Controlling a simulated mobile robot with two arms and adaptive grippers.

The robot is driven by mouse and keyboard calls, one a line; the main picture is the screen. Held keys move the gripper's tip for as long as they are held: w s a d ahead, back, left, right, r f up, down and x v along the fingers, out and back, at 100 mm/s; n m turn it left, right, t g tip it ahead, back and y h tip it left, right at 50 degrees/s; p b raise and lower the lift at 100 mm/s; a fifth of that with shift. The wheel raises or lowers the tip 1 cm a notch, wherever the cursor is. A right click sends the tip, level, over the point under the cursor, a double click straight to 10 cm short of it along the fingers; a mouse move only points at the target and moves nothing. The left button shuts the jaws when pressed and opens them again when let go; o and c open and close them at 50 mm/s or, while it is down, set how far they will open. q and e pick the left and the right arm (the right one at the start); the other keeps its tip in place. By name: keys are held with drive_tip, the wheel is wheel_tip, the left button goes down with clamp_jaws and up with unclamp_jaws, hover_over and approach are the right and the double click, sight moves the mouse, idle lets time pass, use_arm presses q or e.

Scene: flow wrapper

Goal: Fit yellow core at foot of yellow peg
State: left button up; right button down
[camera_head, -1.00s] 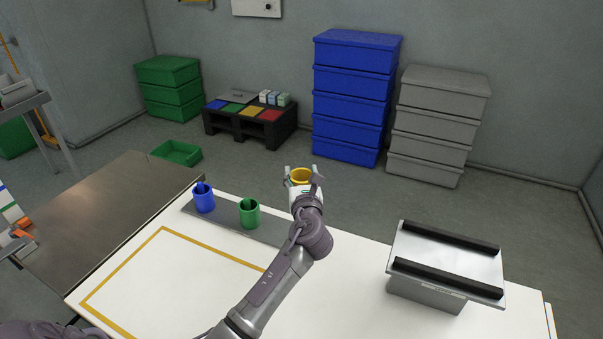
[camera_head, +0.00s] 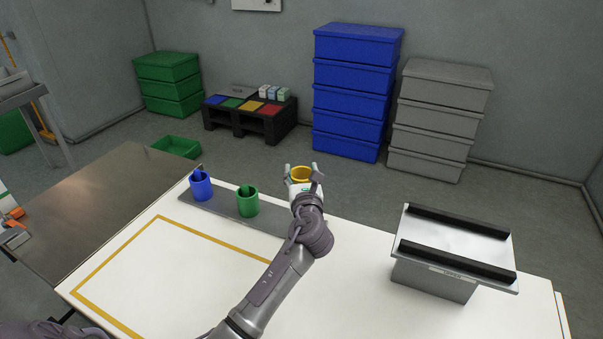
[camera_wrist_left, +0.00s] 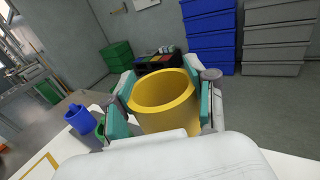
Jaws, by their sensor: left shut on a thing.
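The yellow core (camera_head: 301,174) is a short hollow cylinder held between the fingers of my left gripper (camera_head: 303,178). In the left wrist view the yellow core (camera_wrist_left: 165,98) fills the space between the teal finger pads, with its open top facing up. The yellow peg is not visible; my left gripper and arm cover that part of the grey base plate (camera_head: 222,216). A blue core (camera_head: 201,186) and a green core (camera_head: 247,201) stand on the plate, each around a peg. My right gripper is not in view.
A metal stand with two black rails (camera_head: 453,255) is on the white table (camera_head: 330,300) at the right. A yellow outlined area (camera_head: 160,270) lies at the front left. Blue bins (camera_head: 352,95) and grey bins (camera_head: 438,125) stand behind on the floor.

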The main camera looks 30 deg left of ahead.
sight(301, 177)
use_arm(q)
drive_tip(key=shift+f+b, duration=0.75)
drive_tip(key=shift+f, duration=0.85)
drive_tip(key=shift+f+b, duration=1.5)
drive_tip(key=shift+f, duration=0.8)
drive_tip(key=o, duration=1.2)
drive_tip(key=v, duration=1.2)
